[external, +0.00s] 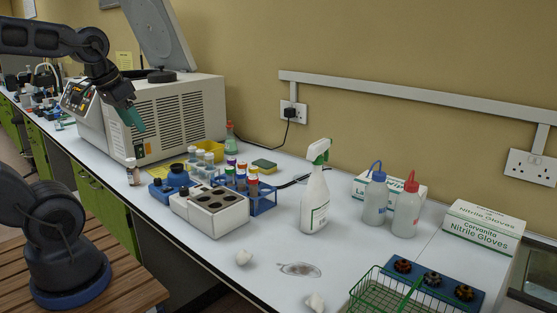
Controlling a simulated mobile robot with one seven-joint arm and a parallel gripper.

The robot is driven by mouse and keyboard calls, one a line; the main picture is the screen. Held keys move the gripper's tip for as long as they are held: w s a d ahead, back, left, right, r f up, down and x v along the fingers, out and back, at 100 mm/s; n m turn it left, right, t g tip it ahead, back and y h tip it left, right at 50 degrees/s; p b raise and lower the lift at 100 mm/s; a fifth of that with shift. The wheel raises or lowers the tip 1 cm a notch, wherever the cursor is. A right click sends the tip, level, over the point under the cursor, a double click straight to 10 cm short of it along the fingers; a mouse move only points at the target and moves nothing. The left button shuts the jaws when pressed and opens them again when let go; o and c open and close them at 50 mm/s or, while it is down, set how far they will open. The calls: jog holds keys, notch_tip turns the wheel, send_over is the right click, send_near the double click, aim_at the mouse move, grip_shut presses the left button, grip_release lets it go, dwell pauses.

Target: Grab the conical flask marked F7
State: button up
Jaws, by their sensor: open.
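I cannot make out any flask with a readable F7 mark in this view. A small greenish vessel with a reddish top (230,135) stands behind the tube racks, near the right side of the centrifuge; its shape and label are too small to tell. My gripper (136,121) hangs in front of the centrifuge at the upper left, pointing down. It is open, with nothing seen in it, and is well apart from that vessel. Its fingertips are small and partly merge with the machine behind.
The centrifuge (180,112) has its lid raised. A white block with round wells (211,222), a blue tube rack (263,206) and a spray bottle (315,200) crowd the bench's middle. Wash bottles (375,203), a glove box (481,228) and a green wire basket (385,296) stand right.

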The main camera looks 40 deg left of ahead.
jog(key=w+a+r+n, duration=0.2)
jog(key=w+r+n, duration=0.25)
jog(key=w, duration=0.45)
jog(key=n+h, duration=0.3)
jog(key=n, duration=2.1)
send_over(230, 125)
jog(key=s+a, duration=0.3)
notch_tip(230, 125, down, 18)
jog(key=shift+g, duration=0.5)
jog(key=x, duration=0.5)
jog(key=shift+d+f, duration=0.1)
jog(key=shift+d, duration=0.1)
jog(key=shift+a+x, duration=0.15)
jog(key=shift+x, duration=1.1)
jog(key=shift+a+x, duration=0.2)
jog(key=shift+x, duration=1.05)
jog(key=shift+w, duration=0.1)
grip_shut()
